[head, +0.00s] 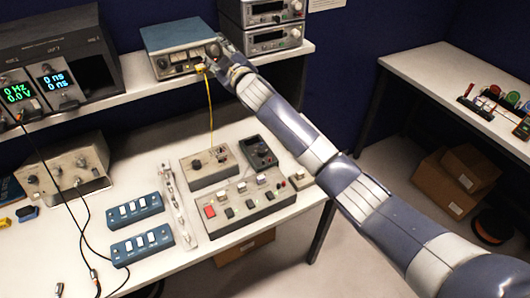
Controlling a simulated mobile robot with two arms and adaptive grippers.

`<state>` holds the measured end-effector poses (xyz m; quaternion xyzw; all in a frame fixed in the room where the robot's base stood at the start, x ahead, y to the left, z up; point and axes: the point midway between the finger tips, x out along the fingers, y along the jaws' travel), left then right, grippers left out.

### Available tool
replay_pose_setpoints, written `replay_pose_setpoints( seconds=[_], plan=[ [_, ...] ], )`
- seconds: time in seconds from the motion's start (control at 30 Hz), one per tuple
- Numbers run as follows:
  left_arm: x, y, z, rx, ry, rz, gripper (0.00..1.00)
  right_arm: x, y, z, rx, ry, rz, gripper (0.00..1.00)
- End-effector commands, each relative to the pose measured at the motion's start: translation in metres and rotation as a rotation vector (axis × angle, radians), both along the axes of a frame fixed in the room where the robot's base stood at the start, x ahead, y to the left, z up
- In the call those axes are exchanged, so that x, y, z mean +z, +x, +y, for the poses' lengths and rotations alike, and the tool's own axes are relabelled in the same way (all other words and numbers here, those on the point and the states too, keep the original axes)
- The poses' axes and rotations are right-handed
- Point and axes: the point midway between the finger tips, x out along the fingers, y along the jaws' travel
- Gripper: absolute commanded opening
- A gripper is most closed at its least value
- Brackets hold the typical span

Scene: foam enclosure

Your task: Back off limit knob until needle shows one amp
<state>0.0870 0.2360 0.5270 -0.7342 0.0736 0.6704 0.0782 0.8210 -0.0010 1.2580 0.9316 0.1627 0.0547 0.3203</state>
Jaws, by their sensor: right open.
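A blue-topped bench unit (182,32) stands on the raised shelf. Its front panel has a small meter and knobs, too small here to read the needle or tell which knob is the limit knob. My right arm reaches in from the lower right, and my right gripper (214,60) is open at the right end of that panel. It covers part of the panel, and I cannot tell whether its fingers touch a knob. A yellow lead (209,100) hangs from the panel near the gripper down to a grey box (208,167) on the bench. My left gripper is out of view.
Stacked instruments (272,38) stand right of the unit, and a dark case with lit displays (52,78) stands left. The shelf edge (130,100) runs below. The bench holds a grey switch panel (245,207) and blue switch boxes (135,209).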

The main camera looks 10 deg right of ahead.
Motion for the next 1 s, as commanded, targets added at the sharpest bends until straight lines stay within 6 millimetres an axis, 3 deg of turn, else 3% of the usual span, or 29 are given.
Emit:
replay_pose_setpoints(
  seconds=[0.83, 1.0],
  plan=[
    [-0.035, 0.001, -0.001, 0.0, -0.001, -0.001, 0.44, -0.003, -0.101, -0.036, 0.002, 0.011, 0.001, 0.41],
    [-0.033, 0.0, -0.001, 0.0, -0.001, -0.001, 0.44, -0.033, -0.112, -0.043, -0.021, 0.038, 0.078, 0.41]
  ],
)
